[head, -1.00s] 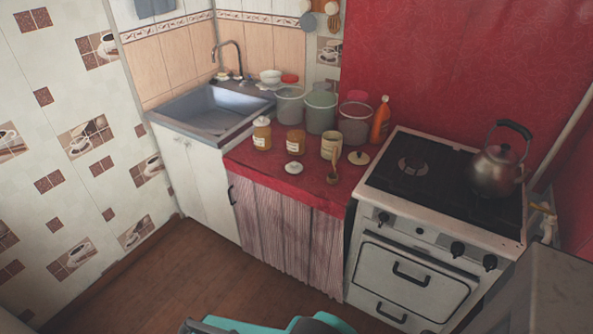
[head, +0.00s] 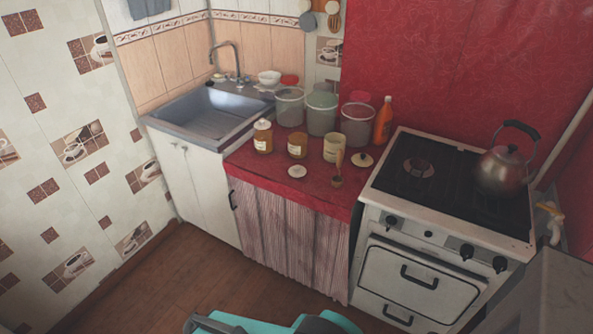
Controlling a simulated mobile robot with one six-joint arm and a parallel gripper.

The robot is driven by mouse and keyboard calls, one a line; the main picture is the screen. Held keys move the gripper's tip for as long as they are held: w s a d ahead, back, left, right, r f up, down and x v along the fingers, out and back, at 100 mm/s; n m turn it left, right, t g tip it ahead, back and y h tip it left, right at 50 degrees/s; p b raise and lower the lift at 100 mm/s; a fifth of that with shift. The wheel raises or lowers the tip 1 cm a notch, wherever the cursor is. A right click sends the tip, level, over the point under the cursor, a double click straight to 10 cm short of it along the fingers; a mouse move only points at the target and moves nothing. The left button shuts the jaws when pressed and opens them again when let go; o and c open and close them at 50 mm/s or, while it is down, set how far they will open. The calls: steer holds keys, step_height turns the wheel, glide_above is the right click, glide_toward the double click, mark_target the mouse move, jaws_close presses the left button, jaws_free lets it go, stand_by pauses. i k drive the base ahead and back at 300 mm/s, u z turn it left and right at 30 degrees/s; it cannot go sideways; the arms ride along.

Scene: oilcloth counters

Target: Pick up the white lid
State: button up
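The white lid (head: 297,171) is small and round and lies flat on the red oilcloth counter (head: 270,177), near its front edge. It is in front of an open-looking amber jar (head: 297,146). Another amber jar with a white lid on it (head: 263,136) stands to the left. A cream lid with a dark knob (head: 362,160) lies to the right, near the stove. Part of my own teal and grey body shows at the bottom edge. My gripper is not clearly visible in the head view.
A cream mug (head: 335,147) and a small wooden ladle (head: 337,175) stand right of the white lid. Clear buckets (head: 289,106) and an orange bottle (head: 383,120) line the back. The sink (head: 212,115) is left; the stove with a kettle (head: 503,169) is right. Floor in front is free.

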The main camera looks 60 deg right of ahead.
mark_target(298, 170)
steer(key=i, duration=0.85)
steer(key=u, duration=0.05)
